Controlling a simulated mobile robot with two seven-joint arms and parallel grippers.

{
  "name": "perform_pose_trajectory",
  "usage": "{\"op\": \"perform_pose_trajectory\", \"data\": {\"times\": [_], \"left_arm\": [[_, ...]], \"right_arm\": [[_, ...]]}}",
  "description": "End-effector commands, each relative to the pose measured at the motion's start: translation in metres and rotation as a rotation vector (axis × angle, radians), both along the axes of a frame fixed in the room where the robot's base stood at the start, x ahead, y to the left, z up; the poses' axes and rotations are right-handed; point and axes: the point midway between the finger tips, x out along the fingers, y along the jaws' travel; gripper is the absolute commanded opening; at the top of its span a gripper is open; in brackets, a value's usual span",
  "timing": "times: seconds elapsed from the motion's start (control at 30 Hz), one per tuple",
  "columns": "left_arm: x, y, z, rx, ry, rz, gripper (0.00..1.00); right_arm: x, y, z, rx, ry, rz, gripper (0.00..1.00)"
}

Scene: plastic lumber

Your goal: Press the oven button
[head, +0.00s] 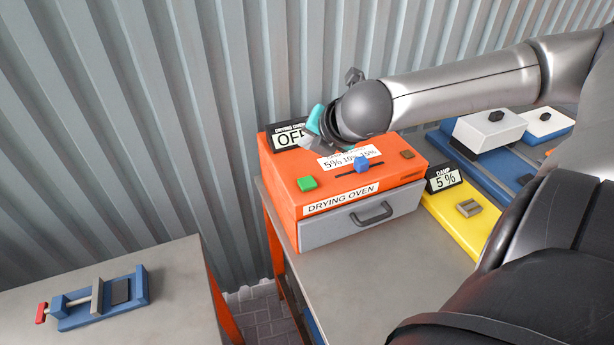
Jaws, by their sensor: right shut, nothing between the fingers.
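The orange drying oven (284,205) stands on a grey-topped table. On its top are a green button (307,183), a blue slider knob (361,164) on a dark slot, and a small brown block (407,154). A label strip with percent values lies behind the slot. A sign (288,136) at the back is partly hidden by my gripper and shows "OF". My right gripper (338,146) is shut and empty, over the back part of the oven top, behind and to the right of the green button and apart from it. My left gripper is not in view.
The oven's grey drawer (350,222) is shut. A yellow device (460,222) with a "5 %" sign is on the right. White boxes (489,130) on blue bases stand behind it. A blue vise (102,298) lies on another table (180,290), across a gap. A corrugated wall is behind.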

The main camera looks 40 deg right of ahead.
Motion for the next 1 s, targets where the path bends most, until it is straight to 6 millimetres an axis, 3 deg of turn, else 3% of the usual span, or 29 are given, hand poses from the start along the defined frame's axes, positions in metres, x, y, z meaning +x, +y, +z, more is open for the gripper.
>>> {"op": "perform_pose_trajectory", "data": {"times": [0.53,0.7,1.0], "left_arm": [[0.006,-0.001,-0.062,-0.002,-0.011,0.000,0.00],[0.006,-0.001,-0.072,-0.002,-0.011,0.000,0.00],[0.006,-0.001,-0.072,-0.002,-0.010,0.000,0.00]], "right_arm": [[0.000,0.000,-0.066,0.000,0.001,-0.001,0.00],[0.000,0.000,-0.075,0.000,0.001,-0.001,0.00],[0.000,0.000,-0.075,0.000,0.000,0.000,0.00]]}}
